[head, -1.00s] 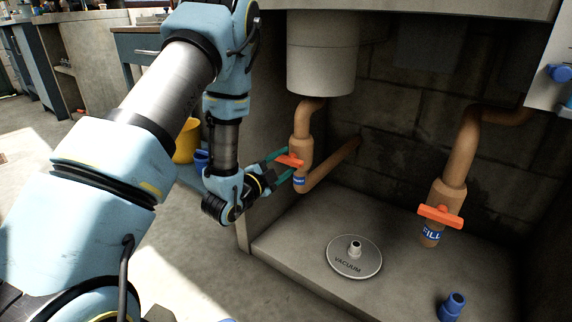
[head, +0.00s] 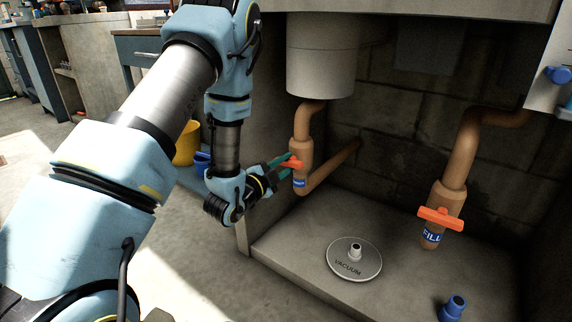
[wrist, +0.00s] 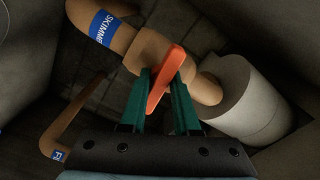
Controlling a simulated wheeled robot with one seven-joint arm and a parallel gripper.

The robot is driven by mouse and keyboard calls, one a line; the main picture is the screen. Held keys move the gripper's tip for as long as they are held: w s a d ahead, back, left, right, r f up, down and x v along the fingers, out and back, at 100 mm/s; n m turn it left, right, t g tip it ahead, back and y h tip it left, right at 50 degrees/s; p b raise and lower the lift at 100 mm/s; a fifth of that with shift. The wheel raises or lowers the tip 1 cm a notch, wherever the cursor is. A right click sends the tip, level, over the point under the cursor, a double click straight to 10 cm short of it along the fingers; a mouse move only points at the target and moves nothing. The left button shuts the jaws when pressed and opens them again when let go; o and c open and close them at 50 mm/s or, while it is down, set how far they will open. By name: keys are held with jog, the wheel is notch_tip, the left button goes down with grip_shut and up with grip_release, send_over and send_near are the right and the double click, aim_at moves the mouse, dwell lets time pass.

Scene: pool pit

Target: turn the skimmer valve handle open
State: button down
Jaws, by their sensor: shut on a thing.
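The orange skimmer valve handle (head: 291,163) sits on a tan vertical pipe under the white cylinder. In the wrist view the skimmer handle (wrist: 166,80) lies between the two green fingers, and the blue SKIMMER label (wrist: 103,28) is on the pipe beside it. My gripper (head: 285,168) reaches in from the left and is shut on the handle; it also shows in the wrist view (wrist: 163,90). The handle slants there, pointing partly along the fingers. In the head view the fingers partly hide the handle.
A second orange handle (head: 440,218) is on the FILL pipe at the right. A round VACUUM plate (head: 340,272) and a blue fitting (head: 453,307) are on the pit floor. A concrete side wall (head: 262,120) stands close to my arm. The pit's front floor is mostly clear.

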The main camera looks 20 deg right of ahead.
jog(key=shift+w+a+n, duration=0.1)
jog(key=shift+n, duration=0.3)
jog(key=n, duration=0.2)
jog(key=shift+n+p, duration=0.3)
jog(key=n+p, duration=0.1)
jog(key=n, duration=0.4)
jog(key=shift+n, duration=0.3)
jog(key=n+p, duration=0.1)
jog(key=n, duration=0.3)
jog(key=shift+p, duration=0.4)
jog(key=shift+f+n+p, duration=0.2)
jog(key=shift+n+p, duration=0.55)
jog(key=shift+n, duration=1.55)
jog(key=c, duration=0.6)
grip_release()
jog(key=shift+r, duration=0.1)
